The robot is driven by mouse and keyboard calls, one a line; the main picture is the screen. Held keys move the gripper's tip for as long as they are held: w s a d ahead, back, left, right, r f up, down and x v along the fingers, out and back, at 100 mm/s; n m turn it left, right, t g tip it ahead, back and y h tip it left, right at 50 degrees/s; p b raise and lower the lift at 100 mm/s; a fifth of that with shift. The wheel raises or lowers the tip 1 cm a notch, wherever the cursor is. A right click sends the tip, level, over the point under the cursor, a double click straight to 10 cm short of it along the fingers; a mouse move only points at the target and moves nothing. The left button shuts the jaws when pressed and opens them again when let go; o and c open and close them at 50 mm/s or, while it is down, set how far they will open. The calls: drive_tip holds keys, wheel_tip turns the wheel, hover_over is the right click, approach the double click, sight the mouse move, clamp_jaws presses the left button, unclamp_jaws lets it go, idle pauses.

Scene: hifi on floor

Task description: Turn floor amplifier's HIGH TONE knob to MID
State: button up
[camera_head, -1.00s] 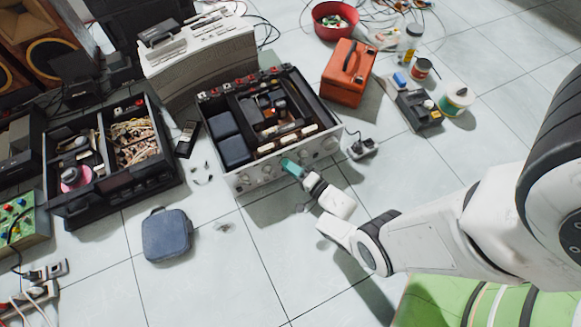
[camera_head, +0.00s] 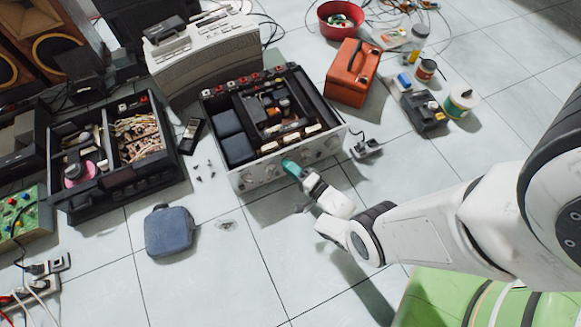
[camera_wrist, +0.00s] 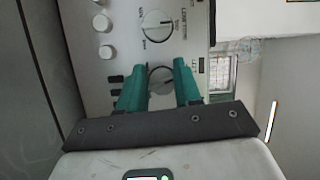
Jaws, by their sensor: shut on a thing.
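The floor amplifier (camera_head: 243,178) is an open-topped black unit with a silver front panel, in the middle of the head view. In the wrist view, its panel (camera_wrist: 95,60) fills the upper middle. One round silver knob (camera_wrist: 160,80) sits between the teal fingertips of my gripper (camera_wrist: 160,84), which is shut on it. The fingers hide its sides and most of its markings, so I cannot read its setting. Another knob, the LOW TONE knob (camera_wrist: 157,25), is above it in the picture and untouched. My gripper (camera_head: 291,168) meets the panel's right half in the head view.
An orange box (camera_head: 352,75) and a socket block (camera_head: 366,148) stand right of the amplifier. A second open unit (camera_head: 120,180) is to its left, with a blue pouch (camera_head: 168,231) in front. The tiled floor before the amplifier is mostly clear.

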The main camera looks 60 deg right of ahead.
drive_tip(key=shift+s+a+f, duration=0.1)
drive_tip(key=shift+a+f, duration=0.2)
drive_tip(key=o, duration=1)
drive_tip(key=shift+d+r, duration=0.15)
drive_tip(key=shift+o, duration=0.2)
drive_tip(key=s+a+p, duration=0.1)
drive_tip(key=s+a, duration=0.1)
drive_tip(key=s, duration=0.8)
drive_tip(key=shift+s+r, duration=0.15)
drive_tip(key=shift+s, duration=0.1)
